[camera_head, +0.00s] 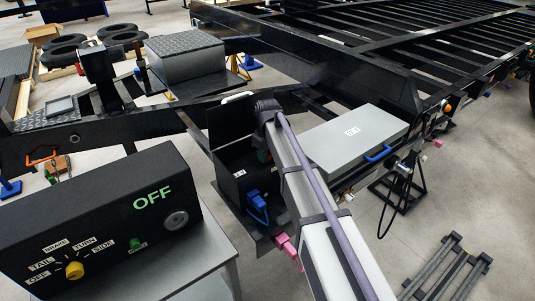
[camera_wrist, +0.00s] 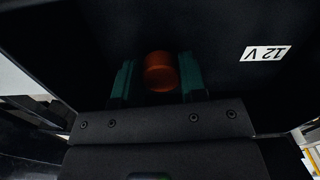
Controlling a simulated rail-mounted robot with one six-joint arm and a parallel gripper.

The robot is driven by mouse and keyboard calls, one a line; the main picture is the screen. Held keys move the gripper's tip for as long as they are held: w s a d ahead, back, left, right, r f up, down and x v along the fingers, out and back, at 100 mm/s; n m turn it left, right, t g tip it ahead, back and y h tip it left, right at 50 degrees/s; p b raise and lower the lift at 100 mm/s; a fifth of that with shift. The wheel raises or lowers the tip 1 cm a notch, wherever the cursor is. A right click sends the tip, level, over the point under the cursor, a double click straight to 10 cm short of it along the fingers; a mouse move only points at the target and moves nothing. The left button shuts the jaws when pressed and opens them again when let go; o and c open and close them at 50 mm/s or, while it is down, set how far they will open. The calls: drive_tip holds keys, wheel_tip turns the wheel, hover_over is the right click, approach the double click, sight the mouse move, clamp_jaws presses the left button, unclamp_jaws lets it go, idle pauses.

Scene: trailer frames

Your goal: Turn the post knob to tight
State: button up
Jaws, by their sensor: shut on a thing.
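The post knob (camera_wrist: 160,72) is a round orange-red knob against a dark surface in the wrist view. My gripper (camera_wrist: 157,78) has its two teal fingers shut on it, one on each side. A white 12 V label (camera_wrist: 265,53) shows upside down to the right. In the head view, my gripper reaches into a black box (camera_head: 231,178) with a raised lid, and teal shows at the gripper (camera_head: 263,150). My arm hides the knob in that view. The knob's turn position cannot be told.
A blue connector (camera_head: 257,204) is on the box front, with pink parts (camera_head: 286,246) below. A grey lidded case (camera_head: 356,137) stands right of my arm. A black control panel (camera_head: 110,225) reading OFF is at front left. Trailer beams (camera_head: 270,60) run behind.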

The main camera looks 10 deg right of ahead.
drive_tip(key=m, duration=0.5)
drive_tip(key=shift+s+a+m, duration=0.1)
drive_tip(key=shift+m, duration=0.2)
drive_tip(key=m, duration=0.5)
drive_tip(key=shift+a+m, duration=0.1)
drive_tip(key=shift+m, duration=0.3)
drive_tip(key=o, duration=0.9)
drive_tip(key=shift+r, duration=0.1)
wheel_tip(320, 180, up, 11)
drive_tip(key=p, duration=1.1)
